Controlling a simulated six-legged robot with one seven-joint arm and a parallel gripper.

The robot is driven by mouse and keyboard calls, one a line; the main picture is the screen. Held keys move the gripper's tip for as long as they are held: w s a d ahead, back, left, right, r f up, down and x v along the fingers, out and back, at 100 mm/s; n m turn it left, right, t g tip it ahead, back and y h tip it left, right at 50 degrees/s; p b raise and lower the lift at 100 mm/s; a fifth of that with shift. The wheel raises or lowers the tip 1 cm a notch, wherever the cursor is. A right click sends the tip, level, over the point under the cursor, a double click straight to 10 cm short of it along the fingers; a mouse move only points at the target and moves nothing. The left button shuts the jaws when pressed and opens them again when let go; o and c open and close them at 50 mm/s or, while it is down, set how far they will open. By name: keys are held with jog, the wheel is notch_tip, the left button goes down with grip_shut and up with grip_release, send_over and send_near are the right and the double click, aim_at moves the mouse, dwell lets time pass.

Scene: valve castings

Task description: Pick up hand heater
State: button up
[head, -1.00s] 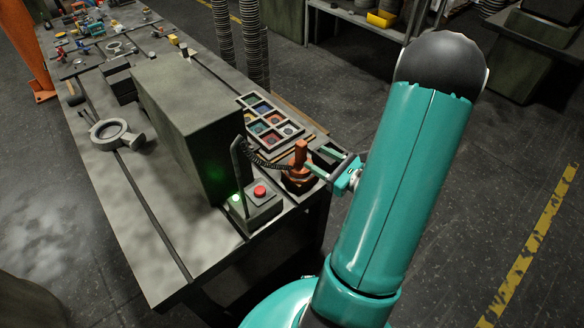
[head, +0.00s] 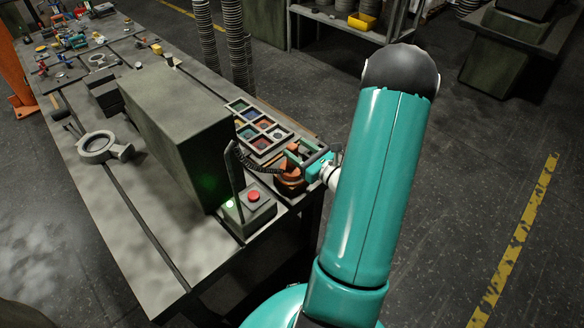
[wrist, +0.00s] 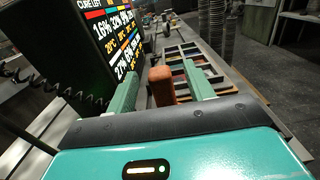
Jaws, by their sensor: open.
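The hand heater (head: 289,184) is an orange-brown tool with an upright rounded handle, standing at the near right corner of the bench. A black coiled cable runs to it. My gripper (head: 300,160) is open at the handle, with its fingers reaching left over the tool. In the wrist view the handle (wrist: 161,88) stands between the two green fingers of my gripper (wrist: 160,73), with gaps on both sides. The handle's lower part is hidden by my gripper in that view.
A compartment tray (head: 262,127) lies just behind the heater. A control box (head: 247,211) with a red button and bent post stands left of it. A large dark cabinet (head: 175,125) with a lit screen (wrist: 112,35) blocks the left. Open floor lies right of the bench.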

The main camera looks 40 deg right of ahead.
aim_at(289, 145)
jog(key=w, duration=0.4)
jog(key=shift+w+a+f, duration=0.15)
jog(key=shift+w+f, duration=0.1)
jog(key=shift+f, duration=0.05)
grip_shut()
